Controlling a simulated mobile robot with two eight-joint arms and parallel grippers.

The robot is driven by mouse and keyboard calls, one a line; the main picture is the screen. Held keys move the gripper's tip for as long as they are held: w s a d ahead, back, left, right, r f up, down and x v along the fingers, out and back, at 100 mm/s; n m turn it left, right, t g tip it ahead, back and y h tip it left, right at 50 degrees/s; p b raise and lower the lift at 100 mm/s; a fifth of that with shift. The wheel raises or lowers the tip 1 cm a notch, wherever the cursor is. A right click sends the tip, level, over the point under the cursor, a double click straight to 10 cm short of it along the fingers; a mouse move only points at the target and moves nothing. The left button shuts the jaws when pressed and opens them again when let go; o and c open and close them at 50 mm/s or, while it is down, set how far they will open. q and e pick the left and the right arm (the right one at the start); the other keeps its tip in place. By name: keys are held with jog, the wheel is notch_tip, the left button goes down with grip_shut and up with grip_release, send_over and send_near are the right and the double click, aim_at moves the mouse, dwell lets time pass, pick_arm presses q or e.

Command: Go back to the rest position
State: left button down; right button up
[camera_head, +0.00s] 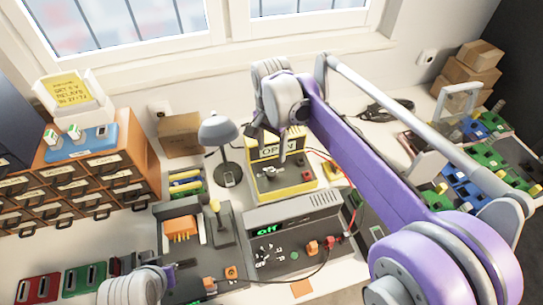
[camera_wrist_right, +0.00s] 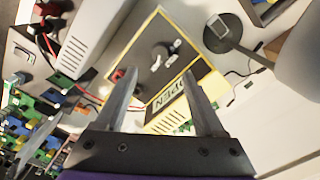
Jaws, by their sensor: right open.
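My right gripper (camera_head: 268,145) hangs from the purple arm above the workbench, over the back of a yellow-edged box (camera_head: 292,192) with an "OPEN" sign (camera_head: 278,148). In the right wrist view, my right gripper (camera_wrist_right: 163,80) has its two fingers well apart with nothing between them. The box (camera_wrist_right: 150,62) shows beyond the fingers, with small pieces on its dark top. The right finger partly covers the sign. My left gripper (camera_head: 170,273) is at the bottom left, near the bench's front; its jaws are not clear.
A grey lamp (camera_head: 218,130) stands left of the box. A power supply (camera_head: 300,235) reading "off", with cables, sits in front. An orange drawer cabinet (camera_head: 85,180) fills the left. Green and blue parts (camera_head: 470,180) and cartons (camera_head: 468,72) are at the right.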

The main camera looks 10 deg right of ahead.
jog(key=shift+r, duration=0.35)
pick_arm(q)
jog(key=shift+r, duration=0.1)
jog(key=r+p, duration=0.1)
jog(key=w+r+p, duration=0.1)
jog(key=r+p, duration=0.1)
jog(key=shift+r, duration=0.3)
pick_arm(e)
jog(key=s+d+f+n+t, duration=0.2)
jog(key=s+n, duration=0.3)
jog(key=s, duration=0.5)
jog(key=s+d+f+n+t, duration=0.3)
jog(key=s+f+n, duration=0.1)
jog(key=s, duration=0.6)
jog(key=shift+s+f+n, duration=0.3)
jog(key=shift+f+n, duration=0.05)
jog(key=shift+n, duration=0.25)
